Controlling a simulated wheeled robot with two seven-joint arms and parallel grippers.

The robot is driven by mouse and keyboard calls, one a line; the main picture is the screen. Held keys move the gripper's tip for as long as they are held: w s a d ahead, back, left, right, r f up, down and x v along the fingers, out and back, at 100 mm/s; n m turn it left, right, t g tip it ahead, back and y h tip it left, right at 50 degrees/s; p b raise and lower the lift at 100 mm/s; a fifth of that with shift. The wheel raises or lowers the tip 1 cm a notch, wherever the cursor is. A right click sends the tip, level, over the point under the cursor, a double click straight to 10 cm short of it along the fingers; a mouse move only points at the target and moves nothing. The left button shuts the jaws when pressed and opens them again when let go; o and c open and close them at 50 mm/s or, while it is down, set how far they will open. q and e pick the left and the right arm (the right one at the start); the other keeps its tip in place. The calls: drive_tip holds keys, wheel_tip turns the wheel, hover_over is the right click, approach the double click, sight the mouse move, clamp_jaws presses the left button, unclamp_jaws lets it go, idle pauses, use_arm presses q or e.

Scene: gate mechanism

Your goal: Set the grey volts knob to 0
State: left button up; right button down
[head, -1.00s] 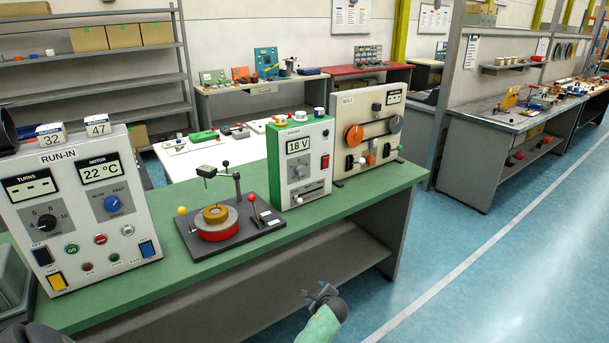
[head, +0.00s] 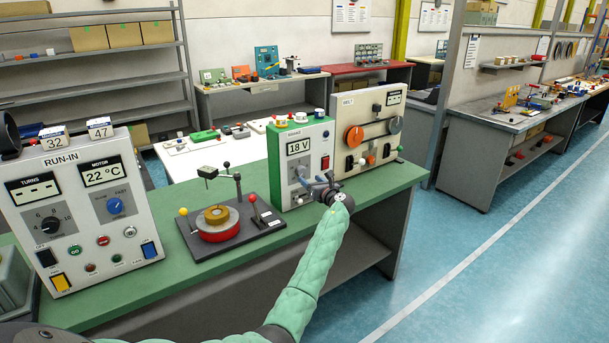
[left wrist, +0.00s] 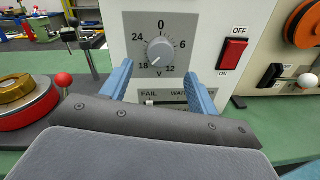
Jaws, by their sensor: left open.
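The grey volts knob (left wrist: 160,52) is on the front of the white and green power box (head: 276,158). Its dial is marked 0, 6, 12, 18 and 24, with 0 at the top. The knob's pale pointer line aims down-left, toward 18. The box's display (head: 298,147) reads 18 V. My left gripper (head: 316,182) is open in front of the box. In the left wrist view its blue fingers (left wrist: 161,72) stand apart, left and right below the knob, with nothing between them. My right gripper is not in view.
A red OFF/ON switch (left wrist: 233,52) is right of the dial. A turntable fixture with a red-knobbed lever (head: 252,198) stands left of the box, and the BELT panel (head: 353,105) stands right.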

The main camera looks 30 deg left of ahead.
sight(302, 173)
use_arm(q)
drive_tip(key=shift+p+x, duration=0.7)
drive_tip(key=shift+x, duration=2.05)
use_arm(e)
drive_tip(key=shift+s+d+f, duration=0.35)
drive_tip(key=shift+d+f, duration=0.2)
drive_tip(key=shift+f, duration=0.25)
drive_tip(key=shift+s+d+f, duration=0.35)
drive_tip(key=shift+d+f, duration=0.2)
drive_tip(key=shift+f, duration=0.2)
use_arm(q)
drive_tip(key=c, duration=1)
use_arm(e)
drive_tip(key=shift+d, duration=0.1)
